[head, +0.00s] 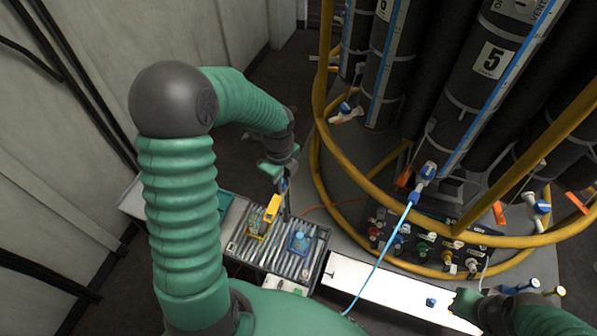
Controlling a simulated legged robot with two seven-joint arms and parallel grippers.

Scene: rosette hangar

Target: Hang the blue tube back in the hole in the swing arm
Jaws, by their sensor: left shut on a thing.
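I cannot tell if this piece is part of a tube. A thin light blue tube (388,245) runs from a blue and white valve (427,172) down-left to the bottom edge near my body. Its lower end is hidden. No hole is clear. My right gripper (463,301) is low at the right, by the bar's end; its jaws are unclear.
A yellow tubular frame (335,200) surrounds tall black cylinders (488,75) at the right. Coloured connectors (425,245) sit inside its lower ring. A pale wall stands at the left.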

